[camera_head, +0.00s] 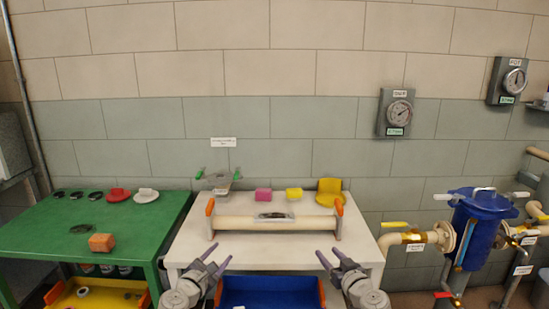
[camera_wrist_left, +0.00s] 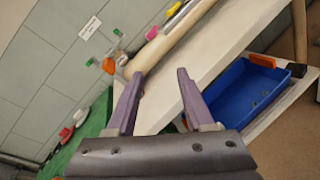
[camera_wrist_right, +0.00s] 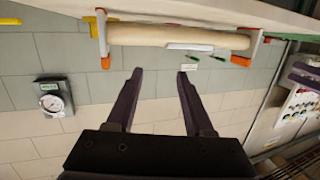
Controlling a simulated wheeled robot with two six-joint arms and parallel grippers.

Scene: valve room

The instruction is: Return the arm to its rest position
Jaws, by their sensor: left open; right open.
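My left gripper (camera_head: 217,268) is open and empty above the front left part of the white table (camera_head: 190,240). In the left wrist view its two purple fingers (camera_wrist_left: 160,88) stand apart with nothing between them. My right gripper (camera_head: 334,259) is open and empty near the table's front right. In the right wrist view its fingers (camera_wrist_right: 160,82) are spread with only wall between them. Both grippers are in front of a beige roller (camera_head: 275,222) held between orange-tipped end brackets, and apart from it.
A blue tray (camera_head: 268,291) sits low between my arms. Pink (camera_head: 263,195) and yellow blocks (camera_head: 294,193) and a yellow piece (camera_head: 329,190) stand behind the roller. A green table (camera_head: 70,230) with an orange block (camera_head: 101,242) is left; a blue vessel (camera_head: 481,225) with pipes is right.

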